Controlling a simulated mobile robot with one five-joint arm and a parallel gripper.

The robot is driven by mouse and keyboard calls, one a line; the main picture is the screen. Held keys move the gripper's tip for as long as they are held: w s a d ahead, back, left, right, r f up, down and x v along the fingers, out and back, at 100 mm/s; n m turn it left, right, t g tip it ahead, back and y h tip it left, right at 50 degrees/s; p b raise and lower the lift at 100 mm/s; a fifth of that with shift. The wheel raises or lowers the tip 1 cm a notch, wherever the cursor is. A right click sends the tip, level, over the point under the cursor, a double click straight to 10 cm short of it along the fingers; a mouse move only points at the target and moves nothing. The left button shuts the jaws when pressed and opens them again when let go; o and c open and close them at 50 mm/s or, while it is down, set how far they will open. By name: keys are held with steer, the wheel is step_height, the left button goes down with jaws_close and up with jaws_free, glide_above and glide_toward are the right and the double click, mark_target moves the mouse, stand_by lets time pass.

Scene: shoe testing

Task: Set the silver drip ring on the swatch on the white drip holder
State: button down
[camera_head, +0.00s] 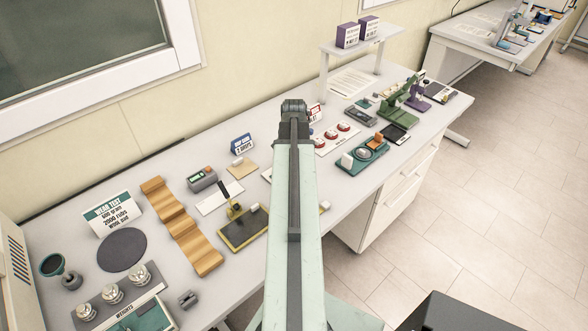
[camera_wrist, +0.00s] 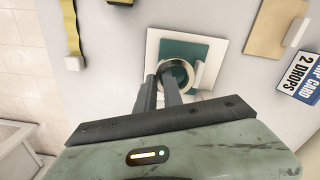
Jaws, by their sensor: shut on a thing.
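The silver drip ring (camera_wrist: 186,66) shows in the wrist view as a round band with a pale tab on its right side. It appears over the teal swatch (camera_wrist: 180,49), which lies on the square white drip holder (camera_wrist: 153,48). I cannot tell whether the ring touches the swatch or is held just above it. My gripper (camera_wrist: 161,77) is shut on the near left side of the ring. In the head view, my arm hides the ring and the swatch, and only a white edge of what seems to be the holder (camera_head: 266,175) shows beside it.
A yellow strip (camera_wrist: 71,30) is at left. In the head view, a teal tray (camera_head: 350,168) and red-topped items (camera_head: 331,134) are right of my arm.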

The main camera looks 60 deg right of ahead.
steer(key=shift+f, duration=0.2)
stand_by(0.5)
steer(key=shift+f+b, duration=0.35)
steer(key=shift+b, duration=0.2)
steer(key=shift+f+b, duration=0.5)
steer(key=c, duration=1.4)
jaws_free()
steer(key=shift+r, duration=0.1)
step_height(320, 180, up, 8)
steer(key=p, duration=0.8)
steer(key=shift+f, duration=0.2)
